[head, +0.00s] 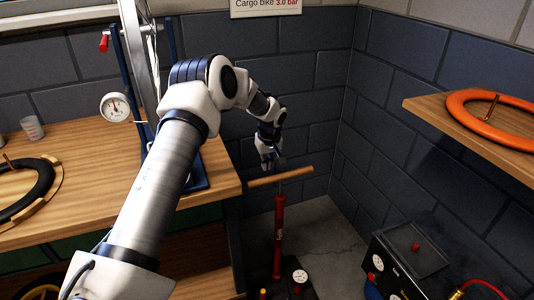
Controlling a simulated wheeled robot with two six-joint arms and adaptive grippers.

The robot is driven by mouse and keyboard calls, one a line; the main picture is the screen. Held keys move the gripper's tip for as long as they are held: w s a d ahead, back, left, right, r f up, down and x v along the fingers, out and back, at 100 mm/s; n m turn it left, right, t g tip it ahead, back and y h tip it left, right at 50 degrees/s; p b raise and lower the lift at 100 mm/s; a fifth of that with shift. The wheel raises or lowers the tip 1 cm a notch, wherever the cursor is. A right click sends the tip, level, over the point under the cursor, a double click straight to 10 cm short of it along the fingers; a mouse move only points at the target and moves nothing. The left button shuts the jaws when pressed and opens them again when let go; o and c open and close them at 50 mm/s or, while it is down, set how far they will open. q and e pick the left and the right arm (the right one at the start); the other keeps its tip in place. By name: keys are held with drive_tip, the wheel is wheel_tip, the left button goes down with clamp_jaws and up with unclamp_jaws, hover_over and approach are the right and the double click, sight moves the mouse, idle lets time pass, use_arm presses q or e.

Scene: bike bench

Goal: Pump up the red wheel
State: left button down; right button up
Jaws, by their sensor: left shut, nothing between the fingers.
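A red floor pump (279,235) stands upright on the floor beyond the bench's right end. Its wooden crossbar handle (262,182) is at the top of a thin rod, raised above the red barrel. A round white gauge (300,276) sits by its foot. My left gripper (272,163) is just above the handle, pointing down, with its fingers shut and empty; I cannot tell whether they touch the handle. A wheel (139,60) in a blue stand is partly hidden by my left arm and cut off at the top; no red rim shows. My right gripper is out of view.
An orange tyre (470,119) lies on the right shelf (440,119). A black compressor box (410,255) with a red hose (480,283) stands lower right.

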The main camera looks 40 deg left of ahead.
sight(265, 182)
use_arm(q)
drive_tip(key=f, duration=0.5)
drive_tip(key=shift+w+a, duration=0.2)
drive_tip(key=shift+a, duration=0.2)
drive_tip(key=f, duration=0.1)
drive_tip(key=f+b, duration=0.1)
drive_tip(key=f, duration=0.2)
drive_tip(key=shift+s+d+f+b, duration=0.1)
drive_tip(key=shift+s+d+b, duration=0.05)
drive_tip(key=shift+s+b, duration=0.2)
drive_tip(key=shift+f, duration=0.3)
drive_tip(key=r+p, duration=0.5)
drive_tip(key=shift+w+d, duration=0.2)
wheel_tip(265, 182, up, 10)
drive_tip(key=s+d, duration=0.1)
drive_tip(key=d, duration=0.1)
drive_tip(key=shift+f+b, duration=0.2)
drive_tip(key=shift+b, duration=0.2)
